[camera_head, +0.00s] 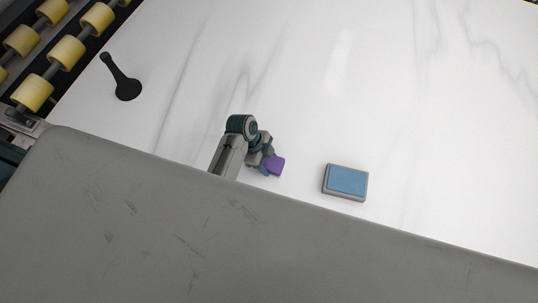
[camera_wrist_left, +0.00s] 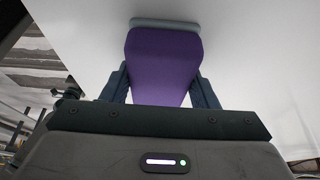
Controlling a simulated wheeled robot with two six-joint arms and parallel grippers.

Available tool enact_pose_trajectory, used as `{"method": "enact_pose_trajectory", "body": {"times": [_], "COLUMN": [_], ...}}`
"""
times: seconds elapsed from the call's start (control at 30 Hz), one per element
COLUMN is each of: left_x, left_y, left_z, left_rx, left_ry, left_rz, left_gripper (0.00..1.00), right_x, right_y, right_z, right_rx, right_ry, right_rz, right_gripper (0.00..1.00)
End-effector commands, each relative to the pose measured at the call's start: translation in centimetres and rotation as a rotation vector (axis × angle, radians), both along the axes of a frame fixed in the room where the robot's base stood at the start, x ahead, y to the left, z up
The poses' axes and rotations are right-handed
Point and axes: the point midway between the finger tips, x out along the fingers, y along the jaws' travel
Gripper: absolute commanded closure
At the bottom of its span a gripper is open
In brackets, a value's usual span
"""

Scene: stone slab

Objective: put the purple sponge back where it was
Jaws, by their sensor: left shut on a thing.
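The purple sponge (camera_head: 275,166) is in my left gripper (camera_head: 268,164), over the white marble slab near its front edge. In the left wrist view the purple sponge (camera_wrist_left: 162,62) sits between the two fingers of my left gripper (camera_wrist_left: 162,88), which are shut on its sides. A pale strip shows at the sponge's far end in that view. I cannot tell whether the sponge touches the slab. My right gripper is not in view.
A grey box with a blue top (camera_head: 346,181) lies on the slab right of my left gripper. Yellow rollers (camera_head: 66,51) line the left edge. The slab's middle and right (camera_head: 400,90) are clear.

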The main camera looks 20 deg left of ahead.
Motion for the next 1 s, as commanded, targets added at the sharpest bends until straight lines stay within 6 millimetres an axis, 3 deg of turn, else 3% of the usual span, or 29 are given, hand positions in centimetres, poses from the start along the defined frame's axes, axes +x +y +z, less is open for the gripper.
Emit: {"method": "enact_pose_trajectory", "body": {"times": [0.07,0.1,0.2,0.47,0.63,1.0], "left_x": [0.0,0.0,0.0,0.1,0.2,0.3], "left_y": [0.0,0.1,0.1,0.1,0.5,3.3], "left_z": [-0.1,-0.1,-0.1,-0.1,0.8,7.4], "left_rx": [0.002,0.002,0.002,0.002,0.003,0.005], "left_ry": [-0.001,0.0,0.0,0.0,-0.003,-0.007], "left_rz": [0.001,0.002,0.002,0.002,0.003,0.003], "left_gripper": [0.64,0.42,0.24,0.24,0.24,0.24], "right_x": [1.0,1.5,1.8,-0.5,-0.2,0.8], "right_y": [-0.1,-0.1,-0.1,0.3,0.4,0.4], "right_z": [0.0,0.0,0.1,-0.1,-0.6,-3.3], "right_rx": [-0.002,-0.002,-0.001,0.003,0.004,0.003], "right_ry": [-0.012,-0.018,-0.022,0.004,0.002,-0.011], "right_rz": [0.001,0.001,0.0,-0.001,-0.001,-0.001], "right_gripper": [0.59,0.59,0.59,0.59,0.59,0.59]}}
